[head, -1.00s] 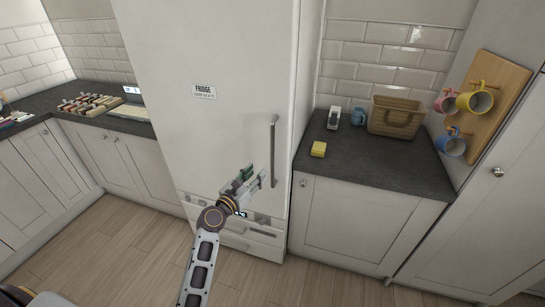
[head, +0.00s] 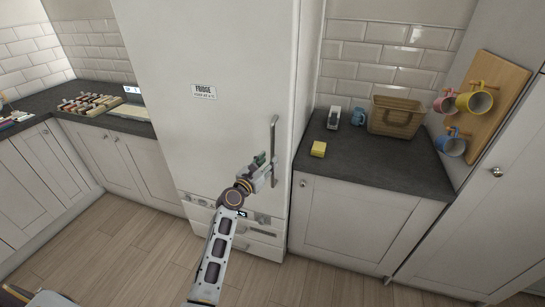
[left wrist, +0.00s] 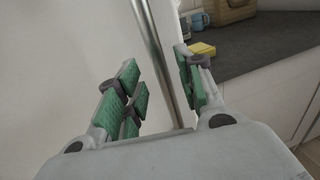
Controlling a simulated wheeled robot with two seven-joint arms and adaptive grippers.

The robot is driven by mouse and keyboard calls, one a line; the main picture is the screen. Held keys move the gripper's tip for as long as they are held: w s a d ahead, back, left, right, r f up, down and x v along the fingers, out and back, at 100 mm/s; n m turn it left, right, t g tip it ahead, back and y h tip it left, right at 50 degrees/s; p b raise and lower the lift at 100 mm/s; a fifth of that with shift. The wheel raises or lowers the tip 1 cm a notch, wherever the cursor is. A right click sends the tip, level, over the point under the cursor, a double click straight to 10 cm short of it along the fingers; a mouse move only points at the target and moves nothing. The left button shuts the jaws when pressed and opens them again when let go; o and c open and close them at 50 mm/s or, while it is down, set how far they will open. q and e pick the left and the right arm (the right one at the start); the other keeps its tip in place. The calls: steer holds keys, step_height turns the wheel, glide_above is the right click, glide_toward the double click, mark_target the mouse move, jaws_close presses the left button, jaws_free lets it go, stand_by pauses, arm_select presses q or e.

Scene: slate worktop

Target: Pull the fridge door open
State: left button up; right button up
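The white fridge (head: 215,60) stands in the middle of the head view, its door shut. A label reading "FRIDGE" (head: 203,92) is on the door. The vertical metal handle (head: 274,140) is near the door's right edge. My left gripper (head: 264,162) is at the lower part of the handle. In the left wrist view the handle (left wrist: 160,55) runs between the green-padded fingers of the left gripper (left wrist: 162,88). The fingers are apart, with gaps to the bar. My right gripper is not in view.
The right worktop (head: 375,165) holds a yellow sponge (head: 318,149), a wicker basket (head: 396,116) and a blue mug (head: 358,117). Mugs hang on a wooden board (head: 500,90). The floor (head: 120,240) before the fridge is clear.

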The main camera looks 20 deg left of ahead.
mark_target(272, 156)
arm_select(q)
steer(key=shift+x, duration=2.1)
jaws_close()
